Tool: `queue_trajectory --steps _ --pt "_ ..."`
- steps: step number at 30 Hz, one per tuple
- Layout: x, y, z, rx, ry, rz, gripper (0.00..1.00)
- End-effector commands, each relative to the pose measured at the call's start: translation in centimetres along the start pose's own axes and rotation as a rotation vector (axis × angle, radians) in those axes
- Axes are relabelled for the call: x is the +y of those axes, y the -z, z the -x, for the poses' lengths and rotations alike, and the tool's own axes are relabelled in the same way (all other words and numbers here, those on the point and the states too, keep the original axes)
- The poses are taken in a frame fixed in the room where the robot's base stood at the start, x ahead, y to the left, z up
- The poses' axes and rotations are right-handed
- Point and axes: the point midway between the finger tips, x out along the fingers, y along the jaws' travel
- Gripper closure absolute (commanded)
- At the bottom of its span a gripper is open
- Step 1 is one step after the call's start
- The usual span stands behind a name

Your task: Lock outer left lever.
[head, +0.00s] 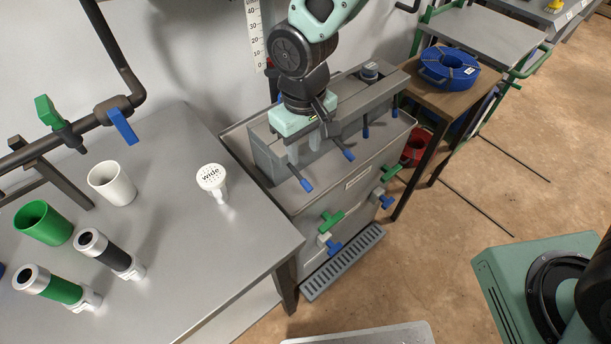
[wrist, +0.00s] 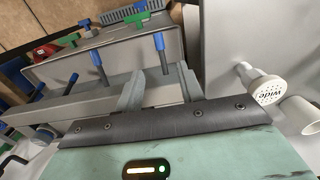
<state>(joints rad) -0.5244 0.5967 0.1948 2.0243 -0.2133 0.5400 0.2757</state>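The outer left lever (head: 305,184) is a dark rod with a blue tip on the left end of the grey manifold (head: 263,152). It slants outward and down over the cabinet top. In the wrist view the lever (wrist: 159,43) appears between the two fingers, with a gap on each side. My gripper (head: 304,150) is at the manifold's left part, pointing down, open and empty; its fingers (wrist: 160,78) stand wide apart in the wrist view. Another blue-tipped lever (head: 349,154) sits just right of it. The lever's pivot is hidden by the gripper.
More blue-tipped levers (head: 366,132) line the manifold to the right. Green and blue taps (head: 331,222) stick out of the cabinet front. A grey table (head: 165,270) at left holds a white "wide" nozzle (head: 211,178) and cups. A blue hose coil (head: 449,68) lies on a side table.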

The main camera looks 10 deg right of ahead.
Motion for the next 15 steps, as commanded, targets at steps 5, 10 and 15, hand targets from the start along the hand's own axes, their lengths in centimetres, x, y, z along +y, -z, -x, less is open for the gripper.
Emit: queue_trajectory --steps 5,10,15 --pt "-0.1 -0.1 -3.9 -0.005 0.0 0.001 0.62" --pt "0.0 -0.1 -7.1 -0.004 0.0 0.0 0.62" --pt "-0.1 -0.1 -9.3 -0.002 0.0 0.001 0.62"
